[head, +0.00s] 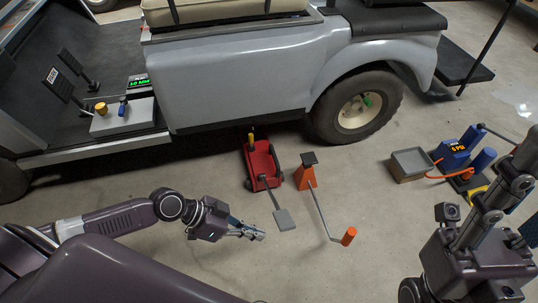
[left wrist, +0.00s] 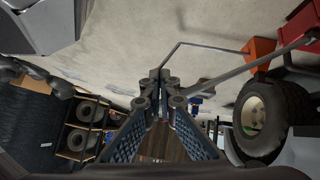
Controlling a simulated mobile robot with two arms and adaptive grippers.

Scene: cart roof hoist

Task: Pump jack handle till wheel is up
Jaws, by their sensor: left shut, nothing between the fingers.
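The red jack (head: 262,165) stands on the floor beside the cart. Its grey handle slopes toward me and ends in a flat grey pad (head: 284,219). My left gripper (head: 259,235) is shut and empty, just left of and below the pad; I cannot tell whether they touch. In the left wrist view, the shut fingers (left wrist: 160,75) are near the centre, with a grey bar (left wrist: 240,70) running behind them to a red part at the top right. The cart's wheel (head: 358,107) appears to rest on the floor. My right gripper (head: 515,175) is at the right; its fingers are unclear.
An orange stand (head: 306,175) with a bent crank and orange grip (head: 348,237) stands right of the jack. The cart body (head: 235,80) spans the back. Floor is clear below the crank.

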